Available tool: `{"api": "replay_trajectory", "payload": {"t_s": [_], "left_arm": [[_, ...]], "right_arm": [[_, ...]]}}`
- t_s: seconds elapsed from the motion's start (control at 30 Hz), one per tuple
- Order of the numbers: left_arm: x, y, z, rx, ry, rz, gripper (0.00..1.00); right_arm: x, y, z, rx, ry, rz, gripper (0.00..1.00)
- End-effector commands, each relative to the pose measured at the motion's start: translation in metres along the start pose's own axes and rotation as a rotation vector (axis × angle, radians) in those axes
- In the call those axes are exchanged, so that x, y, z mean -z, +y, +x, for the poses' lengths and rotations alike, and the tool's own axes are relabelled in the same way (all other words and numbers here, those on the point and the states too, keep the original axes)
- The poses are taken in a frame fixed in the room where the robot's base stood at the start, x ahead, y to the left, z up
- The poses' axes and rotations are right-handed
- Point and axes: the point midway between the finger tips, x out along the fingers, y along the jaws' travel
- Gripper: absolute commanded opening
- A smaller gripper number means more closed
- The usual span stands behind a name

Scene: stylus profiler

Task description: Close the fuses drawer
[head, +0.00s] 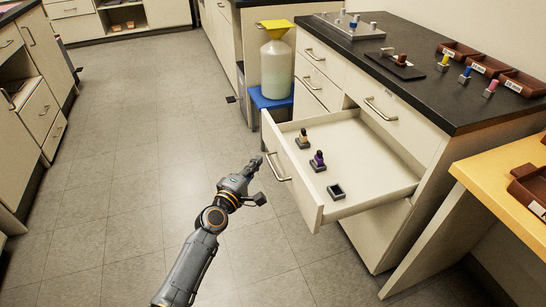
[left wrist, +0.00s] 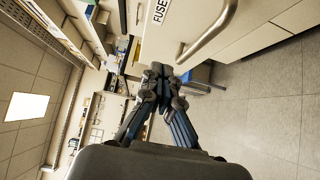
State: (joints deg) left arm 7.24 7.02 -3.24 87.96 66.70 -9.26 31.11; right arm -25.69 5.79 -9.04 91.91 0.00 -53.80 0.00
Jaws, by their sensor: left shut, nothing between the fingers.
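The fuses drawer (head: 365,179) is pulled far out of the cream cabinet in the head view. Its front (head: 294,183) faces left and carries a metal bar handle (head: 277,167). Inside stand several small items on dark bases and an empty dark square holder (head: 336,191). In the left wrist view the drawer front (left wrist: 163,40) shows part of a label reading "FUSE" and the handle (left wrist: 208,33). My left gripper (head: 258,178) is shut and empty, just left of the drawer front near the handle; contact cannot be told. It also shows in the left wrist view (left wrist: 157,72). My right gripper is not in view.
A blue stool (head: 268,101) with a large bottle (head: 277,69) stands behind the open drawer. The black countertop (head: 425,88) holds small parts and brown trays. A yellow-topped table (head: 500,177) stands at the right. The floor left of the drawer is clear.

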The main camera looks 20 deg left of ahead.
Motion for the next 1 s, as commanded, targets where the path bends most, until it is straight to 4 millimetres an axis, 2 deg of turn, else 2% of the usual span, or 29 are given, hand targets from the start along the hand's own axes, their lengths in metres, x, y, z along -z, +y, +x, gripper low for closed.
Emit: {"api": "replay_trajectory", "payload": {"t_s": [0.03, 0.13, 0.33, 0.57, 1.0], "left_arm": [[0.0, -0.001, 0.012, -0.002, 0.0, -0.001, 0.0], [-0.001, -0.001, 0.032, -0.001, -0.001, 0.0, 0.0], [-0.022, 0.0, 0.049, 0.0, 0.0, -0.001, 0.0], [-0.029, -0.001, 0.055, 0.002, 0.0, 0.001, 0.0], [-0.026, -0.002, 0.058, 0.0, 0.0, 0.001, 0.0]], "right_arm": [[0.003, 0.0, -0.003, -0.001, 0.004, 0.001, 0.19], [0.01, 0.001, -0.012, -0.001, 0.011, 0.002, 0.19], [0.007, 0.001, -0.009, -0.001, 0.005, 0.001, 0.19], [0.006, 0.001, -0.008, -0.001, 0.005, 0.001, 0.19], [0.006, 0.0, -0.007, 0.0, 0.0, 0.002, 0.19]]}}
